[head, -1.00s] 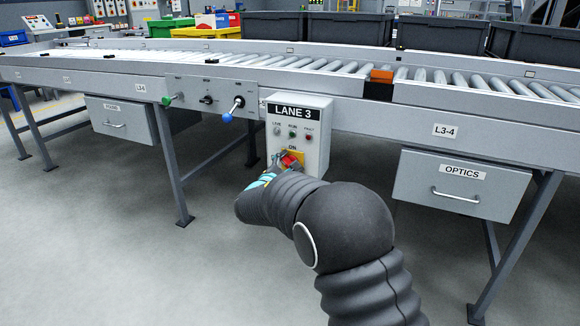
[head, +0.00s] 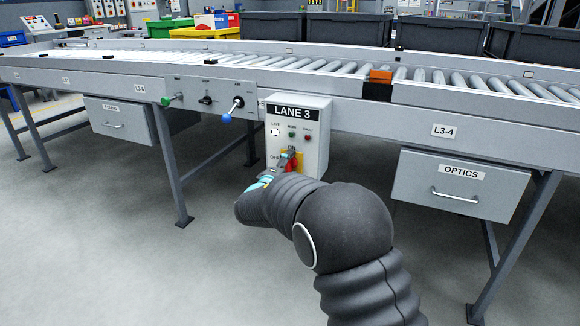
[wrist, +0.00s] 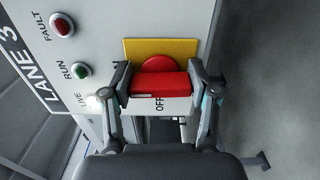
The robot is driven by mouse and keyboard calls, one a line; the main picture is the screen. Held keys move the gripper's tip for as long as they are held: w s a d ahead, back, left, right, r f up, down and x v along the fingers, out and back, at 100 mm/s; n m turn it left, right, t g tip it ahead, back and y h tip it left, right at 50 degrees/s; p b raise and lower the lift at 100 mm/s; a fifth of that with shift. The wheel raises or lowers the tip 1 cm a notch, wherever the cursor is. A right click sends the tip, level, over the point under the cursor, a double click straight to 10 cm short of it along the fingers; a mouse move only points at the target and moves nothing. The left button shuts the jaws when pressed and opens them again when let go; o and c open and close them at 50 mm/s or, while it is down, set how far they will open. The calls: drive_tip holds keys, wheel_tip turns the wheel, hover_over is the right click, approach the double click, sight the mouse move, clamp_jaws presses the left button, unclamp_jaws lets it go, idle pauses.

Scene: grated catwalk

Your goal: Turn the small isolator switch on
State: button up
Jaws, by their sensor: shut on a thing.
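The small isolator switch is a red handle (head: 291,163) on a yellow plate (head: 300,157), low on the grey LANE 3 box (head: 311,128). In the wrist view the red handle (wrist: 160,84) lies between the two fingers of my gripper (wrist: 160,78), one at each end, and my gripper is shut on it. The handle stands upright along the box's height, in line with the ON mark at the top. The OFF mark (wrist: 160,104) shows to its side. The LIVE lamp (wrist: 94,103) glows white. My gripper (head: 286,165) partly hides the handle in the head view.
The box hangs on the front of a roller conveyor (head: 350,70). A blue-knobbed lever (head: 227,118) and a green knob (head: 166,101) are left of it. The OPTICS drawer (head: 460,186) is to the right. The floor in front is clear.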

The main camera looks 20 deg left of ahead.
drive_tip(key=shift+m, duration=0.4)
drive_tip(key=o, duration=1.2)
drive_tip(key=shift+w+d, duration=0.1)
drive_tip(key=shift+c, duration=0.2)
drive_tip(key=shift+s, duration=0.2)
drive_tip(key=s+a, duration=0.1)
drive_tip(key=s, duration=1)
drive_tip(key=shift+s, duration=0.35)
